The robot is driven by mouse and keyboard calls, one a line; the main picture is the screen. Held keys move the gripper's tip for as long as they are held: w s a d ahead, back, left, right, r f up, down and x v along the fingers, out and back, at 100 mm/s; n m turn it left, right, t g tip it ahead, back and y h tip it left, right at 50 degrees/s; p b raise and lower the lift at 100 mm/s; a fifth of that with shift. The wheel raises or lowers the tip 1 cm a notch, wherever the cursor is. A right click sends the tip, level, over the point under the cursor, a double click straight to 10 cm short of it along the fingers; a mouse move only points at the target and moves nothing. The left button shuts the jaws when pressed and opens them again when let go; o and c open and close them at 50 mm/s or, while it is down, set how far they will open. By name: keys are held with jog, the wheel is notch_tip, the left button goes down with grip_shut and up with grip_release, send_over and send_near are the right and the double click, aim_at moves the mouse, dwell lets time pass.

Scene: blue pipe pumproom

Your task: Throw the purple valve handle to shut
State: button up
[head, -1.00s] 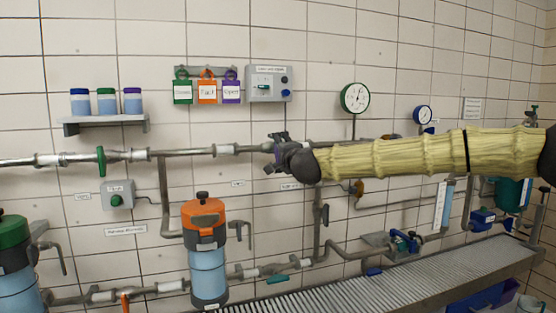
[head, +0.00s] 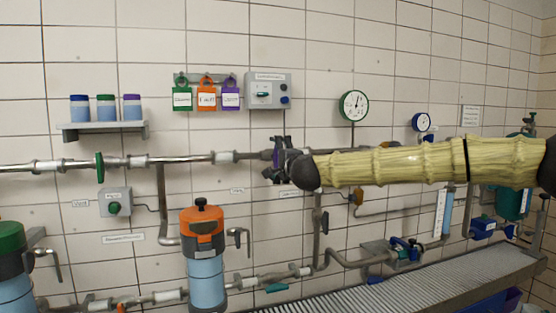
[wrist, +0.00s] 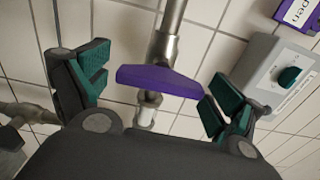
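The purple valve handle (wrist: 160,80) is a flat bar on the metal pipe. In the wrist view it lies across the pipe, between the two green-padded fingers of my gripper (wrist: 158,88).
The upper pipe (head: 190,160) runs along the tiled wall, with a green handle (head: 99,167) at left. A grey control box (head: 268,92) and tags, including a purple one (head: 230,95), hang above. An orange-topped canister (head: 203,230) stands below.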

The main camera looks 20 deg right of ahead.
jog(key=shift+s, duration=0.1)
jog(key=s, duration=1.1)
jog(key=shift+s+d, duration=0.2)
jog(key=shift+s, duration=0.2)
